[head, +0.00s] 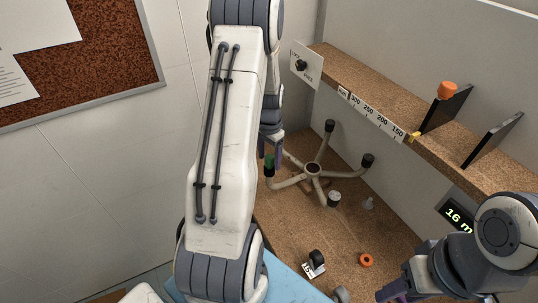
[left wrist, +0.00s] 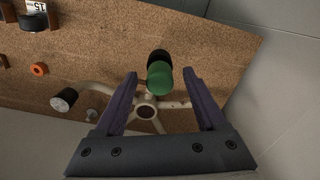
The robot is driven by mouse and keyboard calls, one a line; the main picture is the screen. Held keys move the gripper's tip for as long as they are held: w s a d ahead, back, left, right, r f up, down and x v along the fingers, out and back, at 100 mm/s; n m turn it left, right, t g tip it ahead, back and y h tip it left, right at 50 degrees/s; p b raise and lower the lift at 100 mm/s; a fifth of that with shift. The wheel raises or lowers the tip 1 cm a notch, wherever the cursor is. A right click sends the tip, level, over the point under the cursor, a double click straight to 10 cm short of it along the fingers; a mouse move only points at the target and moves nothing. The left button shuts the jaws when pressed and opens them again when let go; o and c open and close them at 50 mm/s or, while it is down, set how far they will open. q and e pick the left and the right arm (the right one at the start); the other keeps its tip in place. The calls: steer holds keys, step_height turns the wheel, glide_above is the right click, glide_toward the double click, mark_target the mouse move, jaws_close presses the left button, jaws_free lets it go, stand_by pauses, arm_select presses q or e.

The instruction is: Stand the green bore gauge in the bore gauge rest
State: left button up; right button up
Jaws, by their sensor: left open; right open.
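The green bore gauge (left wrist: 160,80) shows as a round green end with a dark part behind it, between the fingertips of my left gripper (left wrist: 160,74) in the left wrist view. My left gripper is open, and I see no finger touching the green. In the head view the green piece (head: 268,161) is small, beside a pale leg of the chair base and just below my left gripper (head: 271,148). My right gripper (head: 393,291) is open at the bottom edge, partly out of frame, away from the gauge. I cannot tell which thing is the bore gauge rest.
A pale chair base (head: 312,168) with dark-capped legs lies on the brown bench. A numbered shelf (head: 380,105) holds dark plates and an orange knob (head: 447,90).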

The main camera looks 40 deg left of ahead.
arm_select(q)
jaws_close()
steer(key=c, duration=1)
jaws_free()
steer(key=shift+c, duration=0.2)
jaws_close()
steer(key=shift+r+p, duration=0.5)
steer(key=shift+r, duration=0.1)
steer(key=shift+o, duration=1.1)
jaws_free()
jaws_close()
